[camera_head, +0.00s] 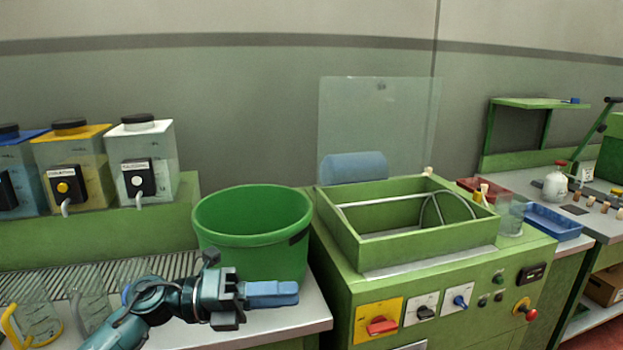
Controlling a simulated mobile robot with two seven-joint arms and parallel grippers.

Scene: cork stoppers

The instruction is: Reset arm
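My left gripper (286,294) comes in from the lower left on its teal arm. It points right, in front of the green bucket (250,240) and over the front part of the left bench. Its blue fingers lie together with no gap showing, and nothing is seen between them. My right gripper is not in view.
A green machine (440,300) with an open-topped box and a clear upright panel (375,125) stands right of the bucket. Clear jugs (35,310) stand by my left arm. Dispensers (145,165) stand behind. A blue tray (552,222), white flask (555,183) and corks are at right.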

